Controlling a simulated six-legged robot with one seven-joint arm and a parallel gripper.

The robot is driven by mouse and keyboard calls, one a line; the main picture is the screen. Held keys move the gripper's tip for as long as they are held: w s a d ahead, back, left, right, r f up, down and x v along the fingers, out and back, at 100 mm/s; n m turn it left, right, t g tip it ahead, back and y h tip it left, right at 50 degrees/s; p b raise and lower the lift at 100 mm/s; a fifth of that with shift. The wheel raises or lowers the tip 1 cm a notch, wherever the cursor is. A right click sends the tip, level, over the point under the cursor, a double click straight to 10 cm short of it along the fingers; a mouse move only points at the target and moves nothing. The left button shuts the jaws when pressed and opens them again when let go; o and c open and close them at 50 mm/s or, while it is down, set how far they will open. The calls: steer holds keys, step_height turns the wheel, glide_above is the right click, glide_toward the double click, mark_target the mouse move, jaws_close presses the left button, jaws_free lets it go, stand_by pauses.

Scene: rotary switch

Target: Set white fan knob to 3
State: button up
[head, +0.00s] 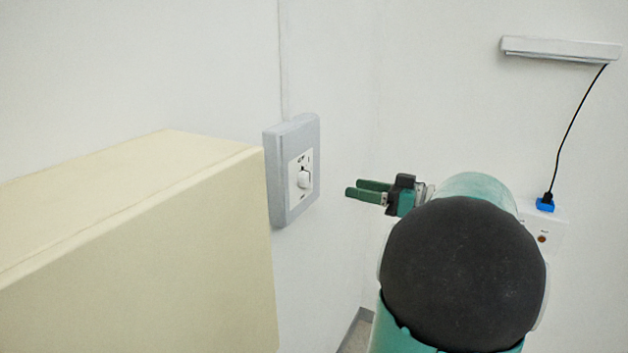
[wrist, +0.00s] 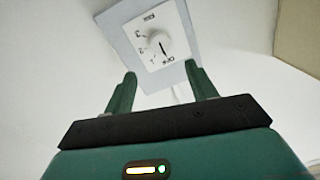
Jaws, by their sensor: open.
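The white fan knob (head: 304,179) sits on a white dial plate inside a grey wall frame (head: 278,205). In the wrist view the knob (wrist: 155,48) is round with a dark pointer line, which lies toward the OFF mark. The dial plate (wrist: 138,35) carries number marks along one side. My gripper (head: 368,189) is open and empty, to the right of the knob in the head view and apart from it. In the wrist view my gripper (wrist: 158,84) has its two fingers spread, with the knob beyond and between the fingertips.
A cream box-like cabinet (head: 200,230) stands at the left, close to the wall frame. A white socket (head: 543,228) with a blue plug (head: 545,204) and black cord is on the right wall, under a white lamp bar (head: 560,49). The space between gripper and knob is clear.

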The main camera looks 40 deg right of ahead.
mark_target(310, 179)
steer(key=x, duration=1)
steer(key=shift+w+a, duration=0.2)
steer(key=shift+w, duration=0.05)
steer(key=c, duration=1)
